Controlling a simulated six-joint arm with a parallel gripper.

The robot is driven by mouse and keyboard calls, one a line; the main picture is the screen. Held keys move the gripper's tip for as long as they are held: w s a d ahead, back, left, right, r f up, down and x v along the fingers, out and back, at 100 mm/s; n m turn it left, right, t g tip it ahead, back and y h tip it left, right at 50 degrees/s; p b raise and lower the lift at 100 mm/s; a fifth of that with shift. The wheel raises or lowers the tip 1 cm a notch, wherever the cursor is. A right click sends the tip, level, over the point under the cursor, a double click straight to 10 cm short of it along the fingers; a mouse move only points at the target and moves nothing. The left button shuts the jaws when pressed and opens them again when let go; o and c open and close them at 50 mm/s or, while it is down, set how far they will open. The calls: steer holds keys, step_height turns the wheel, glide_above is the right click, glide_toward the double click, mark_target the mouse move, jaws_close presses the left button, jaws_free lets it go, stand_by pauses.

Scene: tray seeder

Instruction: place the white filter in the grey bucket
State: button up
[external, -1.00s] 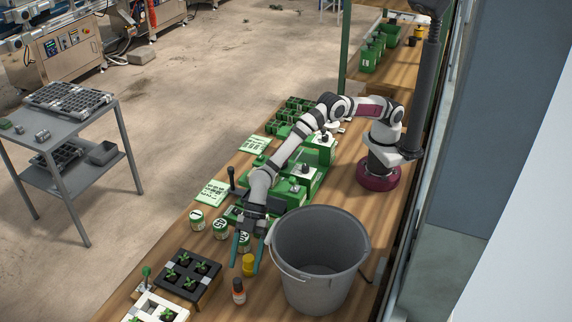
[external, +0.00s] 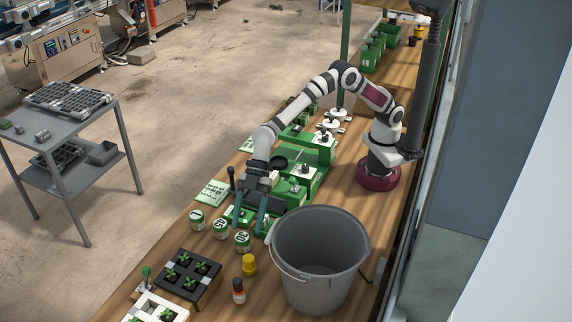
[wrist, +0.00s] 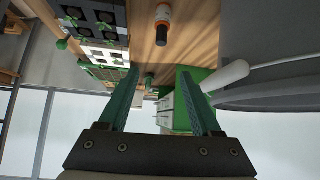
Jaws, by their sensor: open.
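My gripper (external: 247,226) is open and empty, its two teal fingers pointing down above the bench, left of the bucket and beside the green-labelled tins. Its fingers also show apart in the wrist view (wrist: 160,74). The grey bucket (external: 345,218) stands upright on the wooden bench, and its rim shows at the right of the wrist view (wrist: 275,96). I cannot pick out the white filter for certain. Small white round parts (external: 338,113) sit on the green machine behind my gripper. A white rounded grip (wrist: 225,77) on the bucket's wire handle shows near the right finger.
Several numbered tins (external: 220,229) stand left of my gripper. A yellow cup (external: 249,265) and a bottle with an orange-red label (external: 238,291) stand left of the bucket. A black seedling tray (external: 186,273) is at the front left. The green machine (external: 300,180) lies behind.

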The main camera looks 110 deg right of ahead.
mark_target(237, 279)
steer(key=x, duration=1.4)
steer(key=shift+s+d+f, duration=0.1)
steer(key=shift+s+f, duration=0.05)
steer(key=shift+f, duration=0.4)
jaws_close()
